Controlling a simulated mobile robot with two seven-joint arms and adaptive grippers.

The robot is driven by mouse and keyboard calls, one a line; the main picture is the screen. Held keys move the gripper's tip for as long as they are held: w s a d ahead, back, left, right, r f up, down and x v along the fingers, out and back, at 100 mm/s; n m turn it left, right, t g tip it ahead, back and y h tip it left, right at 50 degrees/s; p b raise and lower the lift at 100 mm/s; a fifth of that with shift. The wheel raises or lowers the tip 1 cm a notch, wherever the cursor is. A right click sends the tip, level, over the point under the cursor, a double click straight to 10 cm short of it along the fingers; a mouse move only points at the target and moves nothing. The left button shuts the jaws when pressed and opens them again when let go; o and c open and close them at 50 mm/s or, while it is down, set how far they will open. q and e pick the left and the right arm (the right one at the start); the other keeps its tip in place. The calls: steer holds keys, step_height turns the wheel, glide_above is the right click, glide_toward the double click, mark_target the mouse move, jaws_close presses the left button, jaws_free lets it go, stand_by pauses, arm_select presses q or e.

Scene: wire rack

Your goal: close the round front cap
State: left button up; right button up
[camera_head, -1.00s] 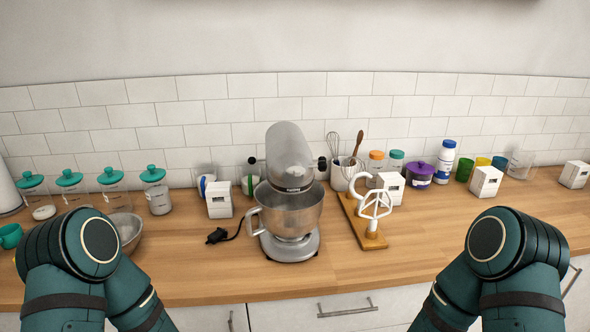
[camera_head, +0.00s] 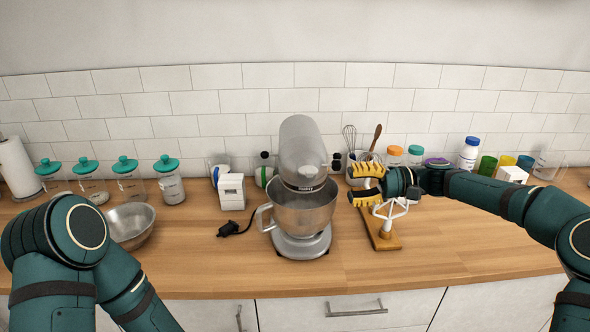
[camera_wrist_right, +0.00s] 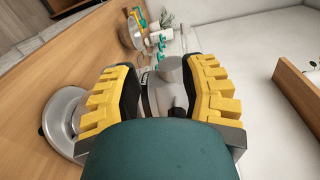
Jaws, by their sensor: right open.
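A silver stand mixer (camera_head: 301,152) stands in the middle of the wooden counter, with a steel bowl (camera_head: 298,212) under its head. The round front cap is too small to make out, so I cannot tell how it stands. My right gripper (camera_head: 359,184), with yellow fingers, is open and empty to the right of the mixer, apart from it. In the right wrist view the mixer (camera_wrist_right: 170,72) shows between the open fingers, partly hidden by my wrist. My left gripper is out of view; only my left arm shows.
A wooden stand (camera_head: 382,238) with white mixer attachments is below my right gripper. A utensil crock with a whisk (camera_head: 349,137) is behind it. A black plug (camera_head: 229,229) and a white box (camera_head: 231,192) lie left of the mixer. The front counter is clear.

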mark_target(313, 174)
steer(key=shift+n+y, duration=0.4)
steer(key=shift+n, duration=0.1)
steer(key=a+r, duration=0.1)
steer(key=a, duration=0.3)
steer(key=a+r, duration=0.1)
steer(key=a, duration=0.3)
steer(key=a+r, duration=0.1)
steer(key=a, duration=0.3)
steer(key=shift+s+a, duration=0.15)
